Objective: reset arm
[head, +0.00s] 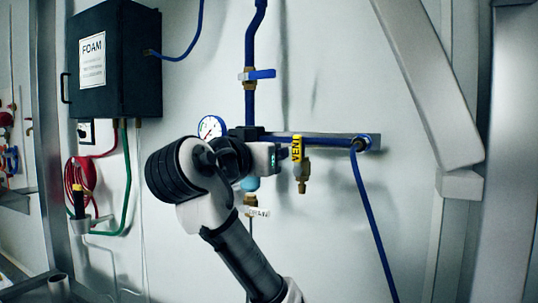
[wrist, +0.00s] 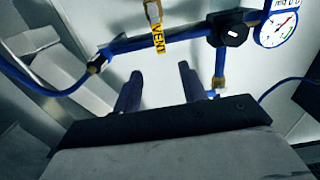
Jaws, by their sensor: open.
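My gripper (wrist: 159,72) shows in the wrist view with its two dark fingers apart and nothing between them. The fingers point toward the wall and the blue pipe run. In the head view my arm rises from the bottom middle and bends at the pipework, and its end covers part of the pipes. The fingers are not clear there. A yellow VENT tag (head: 297,149) hangs on a brass valve (head: 302,178) just right of my arm's end. The tag (wrist: 158,39) is beyond the fingers in the wrist view.
A round gauge (head: 211,128) sits left of my arm's end. A blue-handled valve (head: 259,74) is on the upright pipe above. A black FOAM box (head: 115,60) hangs at upper left, with red hose (head: 79,180) below. A blue hose (head: 374,225) hangs at right.

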